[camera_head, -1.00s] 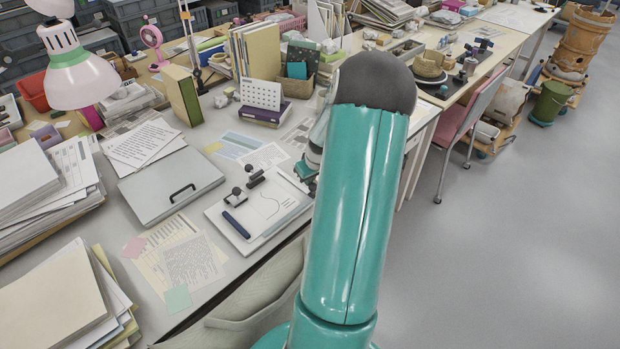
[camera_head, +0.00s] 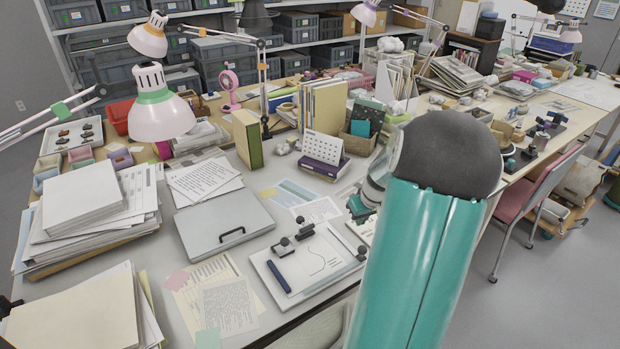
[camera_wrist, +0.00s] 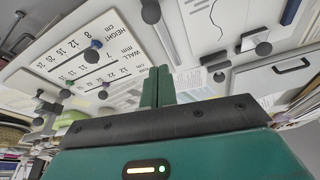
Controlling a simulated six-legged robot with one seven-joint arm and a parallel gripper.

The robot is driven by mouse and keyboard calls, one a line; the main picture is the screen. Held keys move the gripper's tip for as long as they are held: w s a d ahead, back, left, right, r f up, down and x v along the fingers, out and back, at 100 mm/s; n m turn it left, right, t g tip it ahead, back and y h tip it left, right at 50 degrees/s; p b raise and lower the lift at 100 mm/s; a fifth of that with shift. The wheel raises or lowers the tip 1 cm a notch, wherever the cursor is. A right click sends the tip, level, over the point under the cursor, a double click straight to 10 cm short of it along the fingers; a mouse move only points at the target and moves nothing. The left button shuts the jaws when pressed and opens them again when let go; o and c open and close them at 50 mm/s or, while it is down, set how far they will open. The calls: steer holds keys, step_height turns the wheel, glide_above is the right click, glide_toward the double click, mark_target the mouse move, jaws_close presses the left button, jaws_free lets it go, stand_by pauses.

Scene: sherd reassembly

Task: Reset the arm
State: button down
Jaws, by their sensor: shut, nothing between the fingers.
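My arm, teal with a dark grey rounded joint, rises at the right of centre in the head view. My gripper (camera_wrist: 158,86) shows in the wrist view as two teal fingers side by side, shut with nothing between them. In that view it points toward a white board with HEIGHT and WALL scales (camera_wrist: 100,52) and small dark knobs. I cannot tell how far the fingertips are from the board.
The desk holds a grey flat case (camera_head: 222,222), a white board with a blue pen (camera_head: 308,262), paper stacks (camera_head: 88,210) and a desk lamp (camera_head: 162,112). A pink chair (camera_head: 535,195) stands at the right. Open floor (camera_head: 560,300) lies at lower right.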

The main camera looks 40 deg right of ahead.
steer(key=w+a+r+n, duration=0.1)
steer(key=w+a+r, duration=0.1)
steer(key=a+r, duration=0.45)
steer(key=w+a+r+n, duration=0.1)
steer(key=w+a+r, duration=0.15)
steer(key=a, duration=0.75)
steer(key=w+a+r+n, duration=0.1)
steer(key=w+a+r, duration=0.1)
steer(key=a+r, duration=0.45)
steer(key=s+a+r, duration=0.1)
steer(key=s+a, duration=0.2)
steer(key=a, duration=0.4)
steer(key=s+a+r+n+t+y, duration=0.1)
steer(key=s+a, duration=0.3)
steer(key=a, duration=0.4)
steer(key=s+a+r+t, duration=0.1)
steer(key=s+a+r, duration=0.1)
steer(key=s+a, duration=0.2)
steer(key=a, duration=0.3)
steer(key=shift+a+n, duration=0.15)
steer(key=shift+n, duration=0.25)
steer(key=shift+s+r, duration=0.1)
steer(key=shift+s, duration=0.1)
